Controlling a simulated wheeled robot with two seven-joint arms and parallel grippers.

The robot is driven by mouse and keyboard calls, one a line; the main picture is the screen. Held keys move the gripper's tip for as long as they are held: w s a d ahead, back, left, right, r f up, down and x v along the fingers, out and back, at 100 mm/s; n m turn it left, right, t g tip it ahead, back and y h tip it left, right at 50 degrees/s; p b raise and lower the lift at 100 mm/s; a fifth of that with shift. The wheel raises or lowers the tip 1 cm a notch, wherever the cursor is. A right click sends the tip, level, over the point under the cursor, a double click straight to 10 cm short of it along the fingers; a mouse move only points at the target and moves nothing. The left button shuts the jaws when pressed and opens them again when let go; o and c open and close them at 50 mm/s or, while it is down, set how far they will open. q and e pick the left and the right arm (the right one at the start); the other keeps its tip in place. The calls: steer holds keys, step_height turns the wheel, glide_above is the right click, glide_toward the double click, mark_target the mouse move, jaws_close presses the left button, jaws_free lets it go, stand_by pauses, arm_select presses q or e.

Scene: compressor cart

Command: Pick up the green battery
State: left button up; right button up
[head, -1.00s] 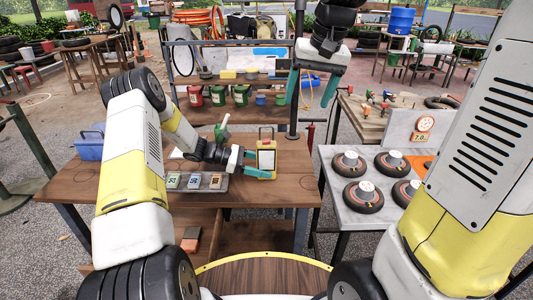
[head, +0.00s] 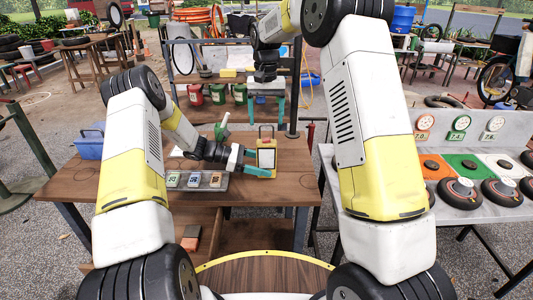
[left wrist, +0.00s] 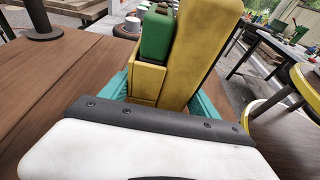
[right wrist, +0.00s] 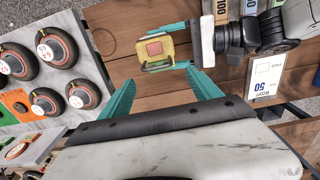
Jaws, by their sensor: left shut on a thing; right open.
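A yellow case (head: 266,157) with a pale front and a reddish top stands upright on the wooden table. My left gripper (head: 262,165) is shut on it from the left. In the left wrist view, a green block (left wrist: 157,36) sits close against the yellow case (left wrist: 197,50), between my teal fingers (left wrist: 160,98); I cannot tell whether it is fixed to the case. My right gripper (head: 265,116) is open and empty, pointing down above and behind the case. In the right wrist view, the case (right wrist: 156,66) lies beyond its open fingers (right wrist: 162,85).
A grey tray (head: 184,188) with several small labelled blocks lies left of the case. A green tool (head: 222,130) and a blue box (head: 89,145) are also on the table (head: 110,185). A bench (head: 450,213) with several dark discs stands at the right. A shelf (head: 190,78) is behind.

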step_height(320, 180, down, 9)
steer(key=shift+w+f, duration=0.1)
steer(key=shift+f, duration=0.05)
stand_by(0.4)
steer(key=shift+c, duration=0.4)
jaws_close()
